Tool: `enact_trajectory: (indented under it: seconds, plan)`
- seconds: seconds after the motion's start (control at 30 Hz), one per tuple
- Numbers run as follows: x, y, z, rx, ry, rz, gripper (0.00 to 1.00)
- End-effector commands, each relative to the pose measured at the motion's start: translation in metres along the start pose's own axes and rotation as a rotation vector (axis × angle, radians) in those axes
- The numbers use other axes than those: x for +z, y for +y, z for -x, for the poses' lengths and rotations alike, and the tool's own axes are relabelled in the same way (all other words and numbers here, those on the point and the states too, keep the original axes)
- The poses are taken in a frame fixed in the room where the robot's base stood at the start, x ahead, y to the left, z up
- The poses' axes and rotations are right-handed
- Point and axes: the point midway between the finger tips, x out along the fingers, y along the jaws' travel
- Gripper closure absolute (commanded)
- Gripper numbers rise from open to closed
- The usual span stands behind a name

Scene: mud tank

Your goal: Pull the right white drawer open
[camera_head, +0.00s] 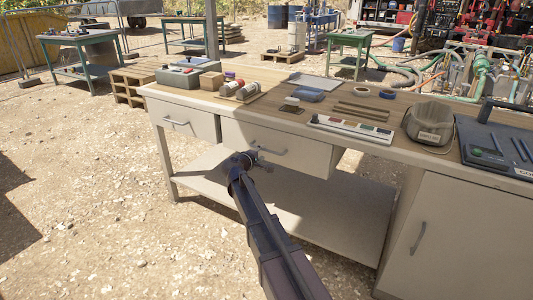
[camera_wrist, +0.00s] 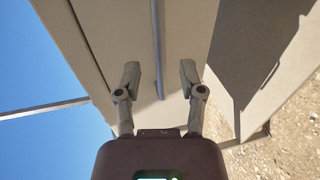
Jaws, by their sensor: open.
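The right white drawer (camera_head: 308,157) is under the wooden bench top, beside the left white drawer (camera_head: 200,123). Its grey bar handle (camera_head: 273,151) is partly covered by my gripper (camera_head: 258,160) in the head view. In the wrist view, the handle (camera_wrist: 158,45) runs up the picture along the pale drawer front (camera_wrist: 190,30). My gripper (camera_wrist: 159,78) is open there, with one finger on each side of the handle's line. I cannot tell whether either finger touches it. Whether the drawer stands slightly out is unclear.
The wooden bench top (camera_head: 345,92) carries a power strip (camera_head: 350,129), tape rolls, a grey bag (camera_head: 429,122) and a dark case (camera_head: 500,148). A lower shelf (camera_head: 320,215) lies below the drawers. A white cabinet door (camera_head: 450,240) is at right. Gravel ground at left is clear.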

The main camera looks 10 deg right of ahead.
Motion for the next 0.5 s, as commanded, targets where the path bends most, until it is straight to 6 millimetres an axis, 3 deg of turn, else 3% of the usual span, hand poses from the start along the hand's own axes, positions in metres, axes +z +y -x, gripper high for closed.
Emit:
enact_trajectory:
  seconds: [0.2,0.5]
  plan:
    - [-0.001,-0.001,-0.029,0.000,0.000,0.000,0.49]
    - [0.000,0.000,-0.042,0.000,0.001,0.000,0.49]
